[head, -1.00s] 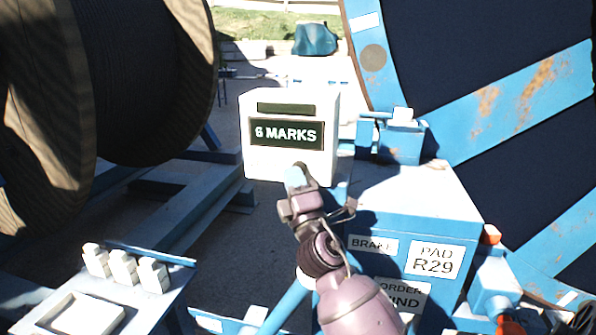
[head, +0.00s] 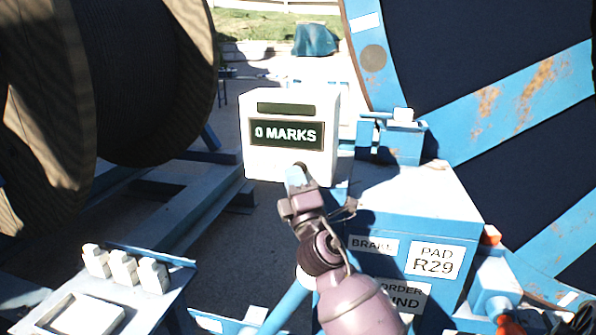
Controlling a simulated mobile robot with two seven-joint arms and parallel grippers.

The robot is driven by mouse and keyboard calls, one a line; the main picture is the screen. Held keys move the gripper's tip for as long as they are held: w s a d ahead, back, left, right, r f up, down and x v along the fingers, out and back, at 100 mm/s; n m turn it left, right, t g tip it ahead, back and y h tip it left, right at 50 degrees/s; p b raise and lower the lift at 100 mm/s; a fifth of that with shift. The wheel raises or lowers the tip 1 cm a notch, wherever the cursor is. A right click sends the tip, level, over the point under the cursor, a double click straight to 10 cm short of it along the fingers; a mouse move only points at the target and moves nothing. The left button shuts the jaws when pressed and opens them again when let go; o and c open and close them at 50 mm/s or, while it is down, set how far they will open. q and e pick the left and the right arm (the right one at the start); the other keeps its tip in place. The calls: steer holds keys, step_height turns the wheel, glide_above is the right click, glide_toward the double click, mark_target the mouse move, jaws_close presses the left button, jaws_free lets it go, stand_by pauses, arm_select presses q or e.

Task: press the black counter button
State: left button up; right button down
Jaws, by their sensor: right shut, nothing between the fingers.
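The white counter box (head: 256,165) stands on a blue post in the middle of the head view. Its dark display (head: 287,134) reads "0 MARKS". A small dark patch of the black counter button (head: 300,165) shows low on the box front, just above the fingertips; the rest is hidden behind my gripper. My right gripper (head: 296,177) is shut and empty, its pale tips at the lower front of the box. I cannot tell whether the tips touch the button. My left gripper is not in view.
A blue cabinet (head: 400,200) with labels "BRAKE" and "PAD R29" stands right of my arm. A wooden cable reel (head: 60,130) is at left, a large blue reel frame (head: 520,100) at right. A panel with several white switches (head: 123,268) is at lower left.

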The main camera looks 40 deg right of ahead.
steer(key=shift+s+a, duration=0.6)
steer(key=shift+a, duration=0.1)
steer(key=s+a, duration=0.3)
steer(key=shift+s+a, duration=0.15)
steer(key=shift+a, duration=0.25)
steer(key=shift+f, duration=0.1)
stand_by(0.9)
